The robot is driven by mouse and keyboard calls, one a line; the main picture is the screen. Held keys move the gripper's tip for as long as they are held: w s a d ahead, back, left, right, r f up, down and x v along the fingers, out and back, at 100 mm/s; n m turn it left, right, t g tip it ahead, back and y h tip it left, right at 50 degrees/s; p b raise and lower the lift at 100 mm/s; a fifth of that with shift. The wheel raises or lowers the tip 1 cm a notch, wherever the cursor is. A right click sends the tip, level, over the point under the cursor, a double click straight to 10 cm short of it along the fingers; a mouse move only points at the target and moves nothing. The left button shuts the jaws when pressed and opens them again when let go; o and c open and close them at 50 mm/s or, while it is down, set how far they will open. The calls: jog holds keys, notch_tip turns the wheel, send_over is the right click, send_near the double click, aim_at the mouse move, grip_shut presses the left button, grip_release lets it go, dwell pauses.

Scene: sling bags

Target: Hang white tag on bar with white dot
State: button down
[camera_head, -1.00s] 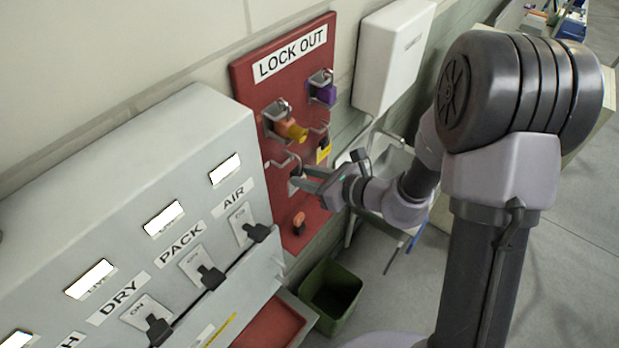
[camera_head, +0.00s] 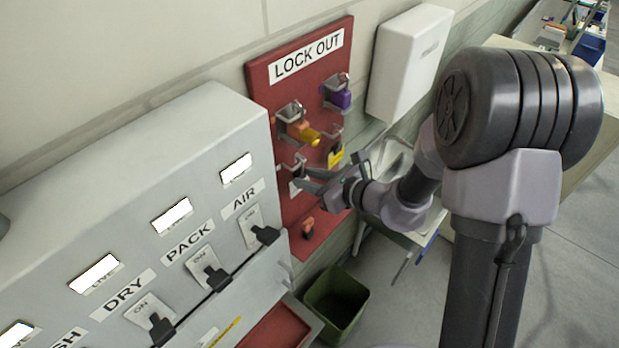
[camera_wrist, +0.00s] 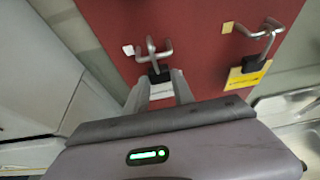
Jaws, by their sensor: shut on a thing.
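My gripper (camera_wrist: 160,84) is shut on a white tag (camera_wrist: 163,93), which shows between its fingers in the wrist view. The tag's black top (camera_wrist: 159,75) is right under the end of a bent metal bar (camera_wrist: 150,52). I cannot tell whether it is looped over the bar. A white dot (camera_wrist: 128,50) marks the red board beside this bar. In the head view my gripper (camera_head: 304,181) is at the lower left bar (camera_head: 293,164) of the lock-out board (camera_head: 268,110), with the tag mostly hidden.
A second bar (camera_wrist: 262,34), beside a yellow dot (camera_wrist: 227,27), carries a yellow tag (camera_wrist: 246,77) close on the right. Orange (camera_head: 303,131) and purple (camera_head: 340,98) pieces hang above. A grey switch panel (camera_head: 150,185) stands left, and a green bin (camera_head: 337,298) below.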

jog(key=shift+f+b, duration=0.55)
jog(key=shift+f, duration=0.25)
jog(key=c, duration=0.6)
grip_release()
jog(key=s+d+b, duration=0.1)
jog(key=s+d, duration=0.3)
jog(key=d, duration=0.1)
jog(key=shift+s+d, duration=0.2)
jog(key=shift+d, duration=0.05)
